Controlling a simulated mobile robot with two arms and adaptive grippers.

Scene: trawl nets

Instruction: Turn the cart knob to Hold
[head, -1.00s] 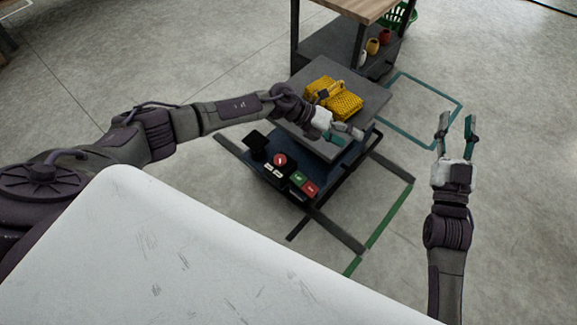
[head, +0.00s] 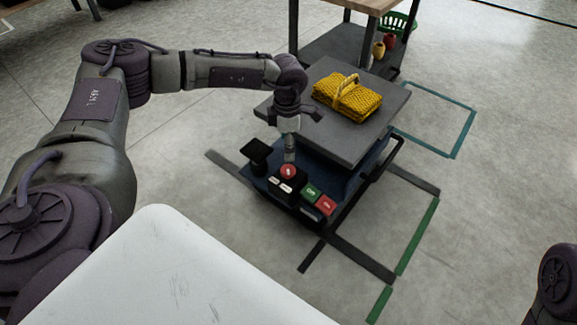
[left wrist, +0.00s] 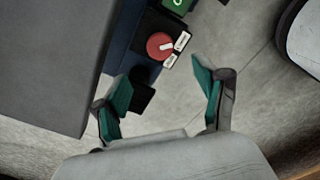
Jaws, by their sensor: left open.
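The cart (head: 262,180) has a dark blue base with a control panel on its near side. The red round knob (head: 288,171) sits on the panel with a white pointer mark. Two small white labels (head: 286,188) sit beside it; their text is too small to read. My left gripper (head: 290,152) points down just above and behind the knob. In the left wrist view, the knob (left wrist: 160,46) lies beyond the open, empty fingers (left wrist: 163,92), apart from them. My right gripper is out of view.
A folded yellow net (head: 347,98) lies on the cart's grey top (head: 372,127). Green (head: 311,193) and red (head: 326,205) buttons are right of the knob, a black box (head: 255,152) left. A wooden table (head: 370,5) stands behind. Floor on the right is clear.

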